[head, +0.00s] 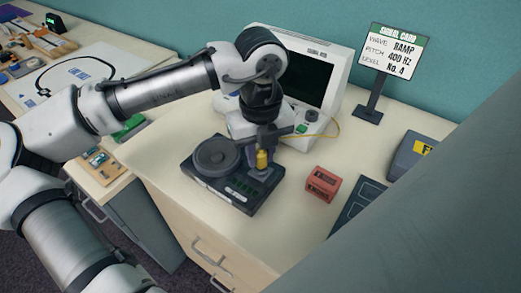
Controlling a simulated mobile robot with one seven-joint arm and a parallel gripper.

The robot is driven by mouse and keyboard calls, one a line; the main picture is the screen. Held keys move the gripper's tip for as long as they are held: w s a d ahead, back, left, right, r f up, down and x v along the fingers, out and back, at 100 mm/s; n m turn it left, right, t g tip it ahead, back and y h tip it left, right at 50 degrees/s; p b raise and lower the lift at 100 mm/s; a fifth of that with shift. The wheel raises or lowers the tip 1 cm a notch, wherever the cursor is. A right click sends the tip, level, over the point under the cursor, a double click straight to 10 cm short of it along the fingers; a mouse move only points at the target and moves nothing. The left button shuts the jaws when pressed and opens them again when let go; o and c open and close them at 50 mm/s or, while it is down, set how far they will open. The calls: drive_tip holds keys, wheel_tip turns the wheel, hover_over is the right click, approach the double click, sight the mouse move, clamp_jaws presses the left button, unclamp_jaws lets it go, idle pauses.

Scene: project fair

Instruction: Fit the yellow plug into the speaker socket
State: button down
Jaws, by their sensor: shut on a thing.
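The yellow plug (262,159) is upright in my gripper (263,151), which is shut on it. The plug is over the right part of a dark flat unit (220,193) that carries a round speaker (216,156) on its left. A grey block under the plug sits on that unit. The plug's lower tip is too small to tell whether it touches or enters a socket. A thin yellow cable (330,131) runs from near my gripper to the right and back. No socket label can be read.
A white instrument with a dark screen (306,81) stands close behind my gripper. A sign card (391,56) stands at the back right. A small red block (322,183) and dark flat items lie to the right. The counter's front left is clear.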

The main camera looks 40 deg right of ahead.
drive_tip(key=shift+f, duration=0.6)
idle(0.4)
drive_tip(key=c, duration=1.1)
unclamp_jaws()
drive_tip(key=shift+o, duration=0.2)
drive_tip(key=o, duration=0.4)
drive_tip(key=shift+r, duration=0.15)
drive_tip(key=shift+r+p, duration=3.85)
drive_tip(key=shift+r, duration=0.1)
